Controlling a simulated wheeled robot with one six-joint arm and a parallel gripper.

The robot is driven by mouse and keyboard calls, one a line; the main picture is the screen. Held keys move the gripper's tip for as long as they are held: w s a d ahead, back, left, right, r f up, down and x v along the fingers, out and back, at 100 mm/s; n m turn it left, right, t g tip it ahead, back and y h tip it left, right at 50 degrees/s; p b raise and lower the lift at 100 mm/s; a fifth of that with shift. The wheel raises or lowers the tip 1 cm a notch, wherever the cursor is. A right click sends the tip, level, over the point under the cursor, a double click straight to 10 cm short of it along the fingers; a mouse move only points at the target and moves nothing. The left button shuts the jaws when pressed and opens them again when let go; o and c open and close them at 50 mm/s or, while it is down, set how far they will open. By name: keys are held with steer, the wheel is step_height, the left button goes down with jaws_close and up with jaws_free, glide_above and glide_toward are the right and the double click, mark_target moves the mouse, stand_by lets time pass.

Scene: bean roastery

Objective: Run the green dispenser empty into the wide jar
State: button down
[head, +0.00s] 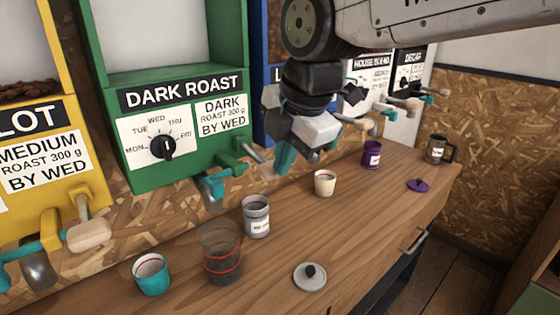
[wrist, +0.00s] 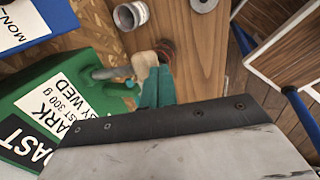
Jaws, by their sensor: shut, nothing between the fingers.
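The green dispenser (head: 165,180) marked DARK ROAST stands at centre left; it also shows in the wrist view (wrist: 45,85). No beans show in the visible part of its pale window (head: 150,35). Its teal spout (head: 213,192) and lever (head: 251,152) stick out at its lower right. The wide clear jar (head: 221,255) with red lines stands on the counter below the spout; its lower part looks dark, perhaps beans. My gripper (head: 287,158) is shut and empty, just right of the lever, above the counter. In the wrist view its teal fingertips (wrist: 158,88) overlap the lever area; contact is unclear.
A teal cup (head: 151,274) and a grey canister (head: 257,218) flank the jar. A grey lid (head: 310,278) lies in front. A white cup (head: 325,183), purple canister (head: 371,155) and dark mug (head: 438,149) stand rightward. The yellow dispenser (head: 85,190) is at left.

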steer(key=s+d+v, duration=0.1)
steer(key=v, duration=0.9)
steer(key=shift+s, duration=0.2)
steer(key=s+d+f+m+g+h, duration=0.1)
steer(key=s+d+f+m, duration=0.5)
steer(key=d+f+m, duration=0.3)
steer(key=s+d+f+m+g+h, duration=0.1)
steer(key=s+d+f+m, duration=0.5)
steer(key=m, duration=1)
steer(key=d+f, duration=0.3)
steer(key=d, duration=0.3)
steer(key=shift+d+f+m+h, duration=0.2)
steer(key=shift+d+m+h, duration=0.1)
steer(key=shift+d+m, duration=0.1)
steer(key=shift+a, duration=0.1)
